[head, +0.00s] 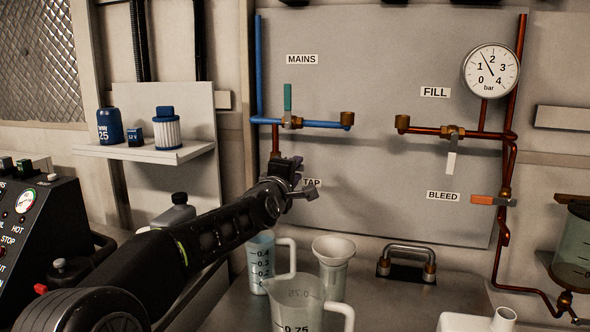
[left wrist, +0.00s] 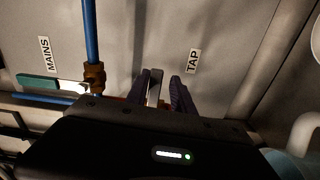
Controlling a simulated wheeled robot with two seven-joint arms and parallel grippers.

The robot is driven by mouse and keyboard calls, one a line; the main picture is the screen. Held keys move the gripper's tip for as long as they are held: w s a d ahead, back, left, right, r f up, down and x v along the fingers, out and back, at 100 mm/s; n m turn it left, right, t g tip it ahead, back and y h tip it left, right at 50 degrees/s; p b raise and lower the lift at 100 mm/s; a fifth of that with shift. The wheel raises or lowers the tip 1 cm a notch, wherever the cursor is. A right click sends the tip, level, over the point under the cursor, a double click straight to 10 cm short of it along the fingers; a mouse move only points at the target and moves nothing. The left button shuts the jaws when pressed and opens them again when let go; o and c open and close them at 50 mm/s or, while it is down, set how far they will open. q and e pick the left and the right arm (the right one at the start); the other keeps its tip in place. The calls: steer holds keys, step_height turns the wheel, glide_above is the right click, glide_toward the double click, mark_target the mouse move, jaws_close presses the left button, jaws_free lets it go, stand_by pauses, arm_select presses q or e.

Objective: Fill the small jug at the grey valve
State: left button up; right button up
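The small jug (head: 260,264), bluish with marks around 0.2 to 0.4 and a white handle, stands on the bench below the TAP label; its water level is unclear. My left gripper (head: 297,180) is raised at the panel by that label, above the jug, and hides most of the valve there. In the left wrist view a grey lever (left wrist: 154,88) stands between the fingers of my left gripper (left wrist: 160,90). The fingers look open around it, with a gap on the right side. My right gripper is not in view.
A larger 0.75 jug (head: 297,307) and a funnel-topped vessel (head: 333,262) stand close to the small jug. The teal MAINS lever (head: 288,97), pale FILL lever (head: 451,163) and orange BLEED lever (head: 482,200) are on nearby pipes. A metal handle (head: 408,252) sits at right.

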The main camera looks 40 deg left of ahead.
arm_select(q)
steer(key=shift+o, duration=1.3)
steer(key=shift+f, duration=0.15)
steer(key=b+v, duration=0.1)
steer(key=v, duration=0.6)
steer(key=shift+s+d, duration=0.2)
steer(key=shift+s, duration=0.15)
